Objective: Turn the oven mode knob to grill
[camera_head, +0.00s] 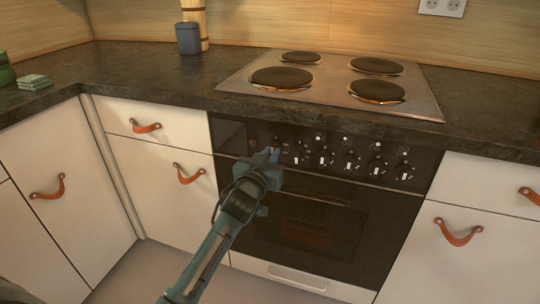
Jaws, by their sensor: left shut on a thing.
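The black oven (310,228) is built in under the counter. Its control panel (228,134) carries a row of several knobs with small white marks. My left gripper (272,153) reaches up from the bottom of the view to the leftmost knob in the row. It is shut on that knob, which is mostly hidden behind the fingers, so its pointer and setting cannot be read. Another knob (298,157) sits just right of the gripper, close to it. Printed symbols on the panel are too small to read. My right gripper is not in view.
A hob (330,84) with several dark plates lies above the oven. The dark counter (140,70) edge overhangs the panel. The oven door handle (318,199) runs below the knobs. White drawers with leather pulls (190,174) flank the oven.

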